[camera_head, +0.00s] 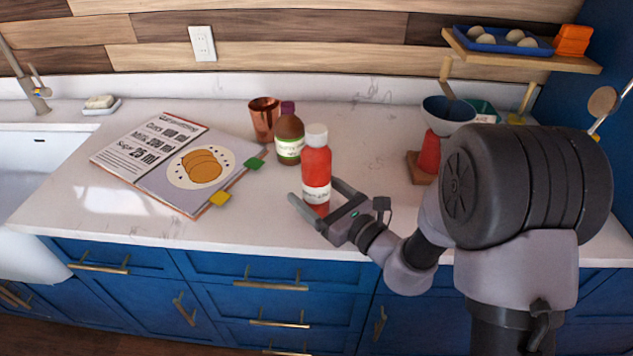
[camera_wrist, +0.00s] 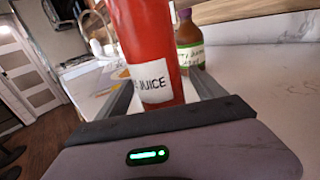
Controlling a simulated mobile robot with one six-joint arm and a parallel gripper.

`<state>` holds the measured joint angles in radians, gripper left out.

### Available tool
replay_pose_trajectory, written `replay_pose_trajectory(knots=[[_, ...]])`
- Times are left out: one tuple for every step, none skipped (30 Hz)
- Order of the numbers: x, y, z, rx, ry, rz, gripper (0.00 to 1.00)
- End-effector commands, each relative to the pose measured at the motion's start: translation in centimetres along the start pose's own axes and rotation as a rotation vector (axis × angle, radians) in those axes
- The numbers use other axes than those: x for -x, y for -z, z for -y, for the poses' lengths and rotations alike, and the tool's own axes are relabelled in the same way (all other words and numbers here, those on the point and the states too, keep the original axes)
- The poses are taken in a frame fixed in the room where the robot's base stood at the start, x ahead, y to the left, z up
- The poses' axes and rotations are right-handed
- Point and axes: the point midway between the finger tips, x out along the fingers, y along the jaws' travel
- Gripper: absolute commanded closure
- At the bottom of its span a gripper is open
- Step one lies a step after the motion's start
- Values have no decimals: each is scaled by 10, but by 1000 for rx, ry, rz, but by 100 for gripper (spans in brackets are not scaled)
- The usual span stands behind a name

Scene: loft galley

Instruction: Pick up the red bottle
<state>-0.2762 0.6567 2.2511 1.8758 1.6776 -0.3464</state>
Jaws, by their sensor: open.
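The red bottle (camera_head: 316,168) has a white cap and a white label. It stands upright near the front edge of the counter. In the wrist view the red bottle (camera_wrist: 150,45) is close in front of my gripper, and its label shows the word "JUICE". My gripper (camera_head: 325,190) is open, with one finger on each side of the bottle's lower part. In the wrist view my gripper's fingers (camera_wrist: 165,90) also flank the bottle. I cannot tell whether either finger touches it.
A brown bottle (camera_head: 290,137) with a purple cap stands just behind the red one, beside a copper cup (camera_head: 264,118). A blue bowl (camera_head: 446,112) and a red object (camera_head: 428,155) are to the right. A shelf (camera_head: 520,58) hangs above.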

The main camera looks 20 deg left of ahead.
Motion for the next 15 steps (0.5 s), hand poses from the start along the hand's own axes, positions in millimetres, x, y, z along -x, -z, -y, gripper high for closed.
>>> replay_pose_trajectory(knots=[[0, 0, 0, 0, 0, 0, 21], [0, 0, 0, 0, 0, 0, 21], [0, 0, 0, 0, 0, 0, 29], [0, 0, 0, 0, 0, 0, 35], [0, 0, 0, 1, 0, 0, 40], [0, 0, 0, 1, 0, 0, 48], [0, 0, 0, 1, 0, 0, 54], [0, 0, 0, 1, 0, 0, 60], [0, 0, 0, 1, 0, 0, 68], [0, 0, 0, 1, 0, 0, 74], [0, 0, 0, 1, 0, 0, 80], [0, 0, 0, 1, 0, 0, 88], [1, 0, 0, 1, 0, 0, 93], [1, 0, 0, 1, -1, 0, 99], [1, 0, 0, 1, -1, 0, 100]])
